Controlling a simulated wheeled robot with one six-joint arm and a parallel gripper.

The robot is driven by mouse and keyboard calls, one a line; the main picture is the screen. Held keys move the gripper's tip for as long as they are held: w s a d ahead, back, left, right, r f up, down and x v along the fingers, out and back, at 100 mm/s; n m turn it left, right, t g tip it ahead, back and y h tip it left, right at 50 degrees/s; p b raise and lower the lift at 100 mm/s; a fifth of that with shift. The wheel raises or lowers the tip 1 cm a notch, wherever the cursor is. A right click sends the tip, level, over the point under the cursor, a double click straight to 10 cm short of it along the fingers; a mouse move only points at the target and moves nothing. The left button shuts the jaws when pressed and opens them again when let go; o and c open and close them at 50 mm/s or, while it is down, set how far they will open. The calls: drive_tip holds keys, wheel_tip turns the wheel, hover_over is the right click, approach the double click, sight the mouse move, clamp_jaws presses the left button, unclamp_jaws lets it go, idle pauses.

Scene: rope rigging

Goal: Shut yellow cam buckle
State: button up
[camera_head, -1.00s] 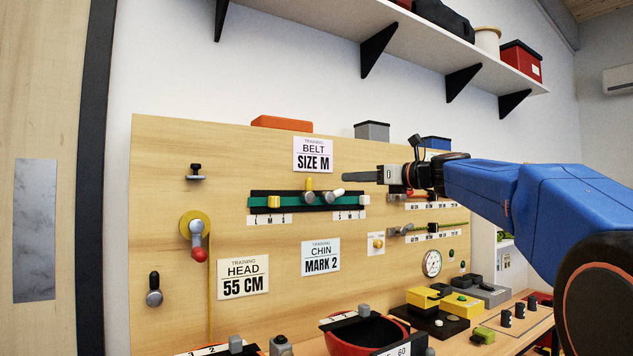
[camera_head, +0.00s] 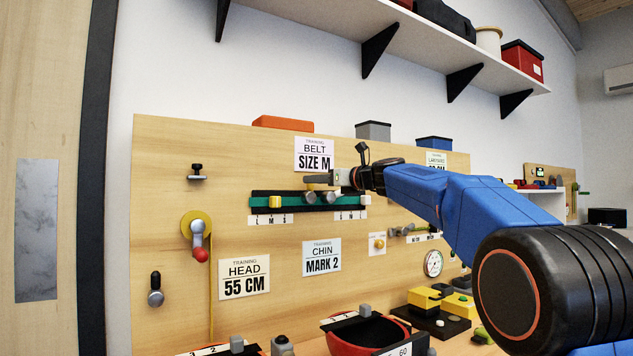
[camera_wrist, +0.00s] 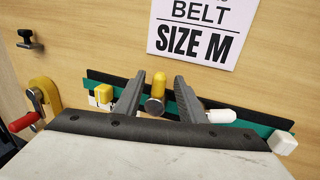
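The teal belt strap (camera_head: 290,203) runs across a black backing on the wooden board. The yellow cam buckle lever (camera_wrist: 158,85) stands upright with a round grey knob (camera_wrist: 153,106) at its foot. My gripper (camera_wrist: 159,79) is open, its two dark fingers on either side of the lever with gaps visible. A white lever (camera_wrist: 221,115) lies tilted right, outside the right finger. A yellow block (camera_wrist: 103,93) and a white block (camera_wrist: 283,143) sit at the strap's ends.
The BELT SIZE M sign (camera_head: 314,155) is just above. A yellow wheel (camera_head: 196,224) with a red-tipped crank is at left. The CHIN MARK 2 sign (camera_head: 321,257) is below. A red bowl (camera_head: 350,343) stands on the bench. The shelf (camera_head: 410,35) overhangs above.

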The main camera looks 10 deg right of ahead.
drive_tip(key=shift+w+a, duration=0.2)
drive_tip(key=shift+w, duration=0.1)
clamp_jaws()
drive_tip(key=shift+a, duration=0.1)
drive_tip(key=shift+s+a+f+n+g+h, duration=0.25)
drive_tip(key=shift+a+f+n+h, duration=0.5)
drive_tip(key=shift+n, duration=1.25)
drive_tip(key=shift+s+a+f+n+g+h, duration=0.1)
drive_tip(key=shift+s+a+f+n+h, duration=0.35)
drive_tip(key=shift+a+n, duration=1.1)
drive_tip(key=shift+s+a+f+n+g+h, duration=0.2)
drive_tip(key=shift+a+f+n+h, duration=0.35)
drive_tip(key=shift+n, duration=1.9)
drive_tip(key=shift+d+r, duration=0.1)
drive_tip(key=shift+d, duration=0.05)
